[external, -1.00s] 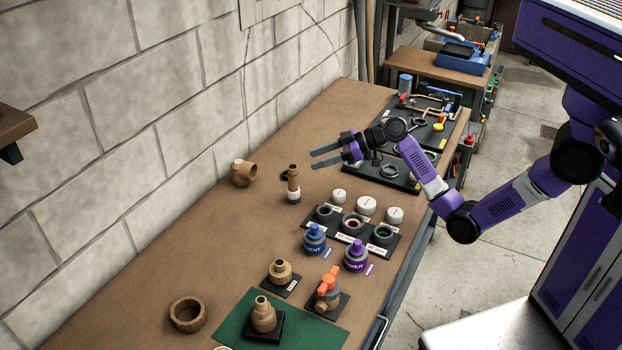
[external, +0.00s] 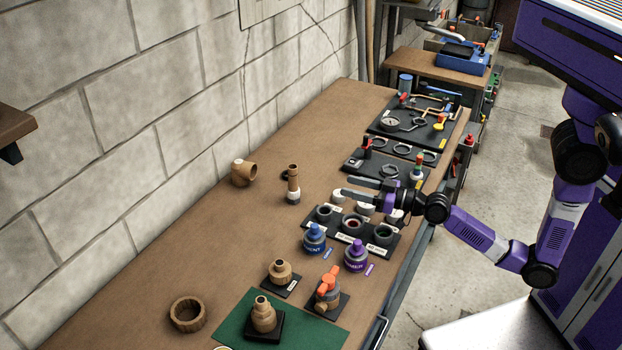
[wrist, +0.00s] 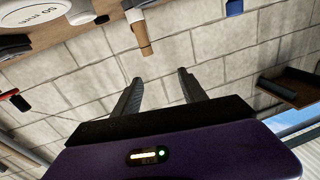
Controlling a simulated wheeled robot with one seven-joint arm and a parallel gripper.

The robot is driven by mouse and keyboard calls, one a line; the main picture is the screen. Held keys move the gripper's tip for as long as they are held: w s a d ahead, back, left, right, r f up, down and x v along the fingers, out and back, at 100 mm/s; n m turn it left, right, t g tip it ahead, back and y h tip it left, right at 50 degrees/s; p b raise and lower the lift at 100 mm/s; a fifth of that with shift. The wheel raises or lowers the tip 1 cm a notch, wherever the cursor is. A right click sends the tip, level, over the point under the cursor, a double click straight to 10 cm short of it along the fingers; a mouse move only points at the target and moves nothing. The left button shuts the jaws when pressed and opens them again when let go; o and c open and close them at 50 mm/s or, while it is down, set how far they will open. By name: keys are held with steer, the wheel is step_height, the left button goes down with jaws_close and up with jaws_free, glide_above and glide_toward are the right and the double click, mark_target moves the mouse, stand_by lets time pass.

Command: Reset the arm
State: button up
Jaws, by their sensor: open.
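My gripper (external: 357,197) is open and empty, over the bench near its right side. Its two dark fingers point left toward the block wall. In the external view it overlaps the white round caps (external: 366,197) behind the black tray of small pots, hiding parts of them. My purple arm reaches in from the right, with its forearm out over the bench's edge. In the wrist view the open fingers (wrist: 160,92) stand apart with only the wall between them. How high the gripper is above the bench is hard to tell.
The wooden bench (external: 130,300) holds a blue bottle (external: 314,238), a purple bottle (external: 356,256), a brown pipe piece (external: 293,180), an orange-handled valve (external: 328,288) and a green mat (external: 225,325). Black tool trays (external: 415,120) lie behind. The bench is clear along the wall's near part.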

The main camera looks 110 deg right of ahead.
steer(key=shift+n+t+y, duration=0.8)
steer(key=shift+y, duration=0.1)
steer(key=s+a, duration=0.1)
steer(key=a, duration=0.3)
steer(key=s+a+f, duration=0.1)
steer(key=s+a, duration=0.1)
steer(key=a, duration=0.2)
steer(key=s+a+f, duration=0.1)
steer(key=a, duration=0.3)
steer(key=shift+s+f, duration=0.15)
steer(key=shift+s, duration=0.1)
steer(key=s+a+f+n+y, duration=0.1)
steer(key=s+a+n+y, duration=0.2)
steer(key=s+a, duration=0.6)
steer(key=s+a+f+n+g+y, duration=0.1)
steer(key=s+a+f+n+y, duration=0.1)
steer(key=s+a+y, duration=0.4)
steer(key=s+a+n, duration=0.1)
steer(key=s+a, duration=0.3)
steer(key=a, duration=0.3)
steer(key=shift+s+a+n, duration=0.25)
steer(key=shift+a+n, duration=0.05)
steer(key=shift+a, duration=0.1)
steer(key=shift+f, duration=0.1)
